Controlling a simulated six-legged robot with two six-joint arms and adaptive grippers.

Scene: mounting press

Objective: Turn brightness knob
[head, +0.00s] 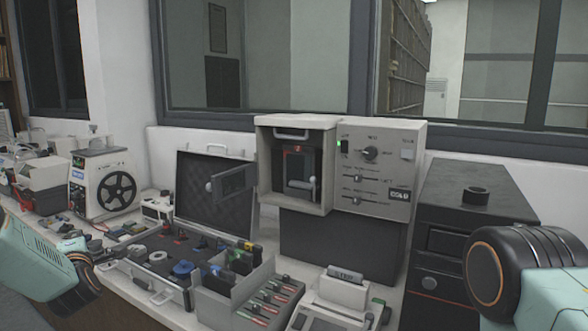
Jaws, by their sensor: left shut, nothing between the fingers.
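A grey mounting press (340,128) stands on the bench at centre right. Its front panel carries a round black rotary knob (369,153) with small marks around it, too small to read surely. Two sliders lie below it, the upper slider (358,176) and the lower slider (356,200). I cannot read a brightness label on any of them. My left gripper (82,280) is low at the left edge, shut and empty, far from the panel. My right arm shows at the lower right, but its gripper fingers do not show.
An open black-lined case (215,190) lies left of the press. A grey tray of tools (240,295) and a small white device (343,290) stand in front. A black cabinet (470,215) stands at the right. A reel machine (105,185) is farther left.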

